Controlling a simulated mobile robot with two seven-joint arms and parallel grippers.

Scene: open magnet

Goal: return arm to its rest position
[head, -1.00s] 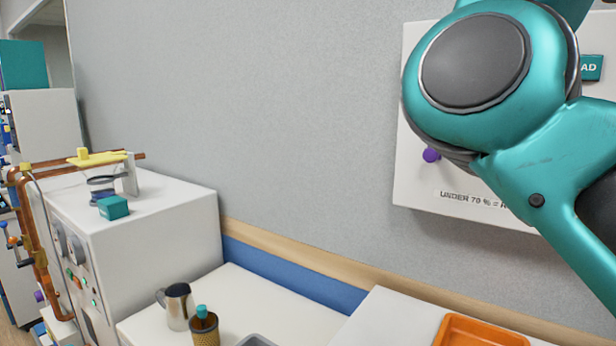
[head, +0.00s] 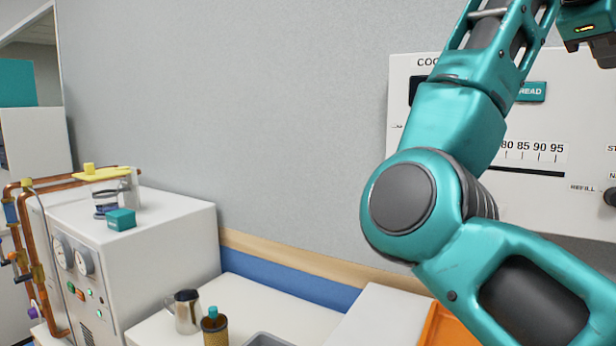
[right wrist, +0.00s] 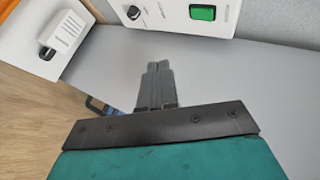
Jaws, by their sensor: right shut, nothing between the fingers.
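My right arm is teal and grey. In the head view it rises from the lower right, bends at a round elbow joint and reaches up to the top edge. Part of my right gripper's end (head: 590,32) shows at the top right corner, in front of the wall panel. In the right wrist view the two grey fingers of my right gripper (right wrist: 156,68) are together, with nothing between them, above a grey surface. My left gripper is in neither view.
A white wall panel (head: 560,185) with a scale stands behind my arm. A white machine with gauges (head: 170,230) is at left. The wrist view shows a white box with a green switch (right wrist: 202,13).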

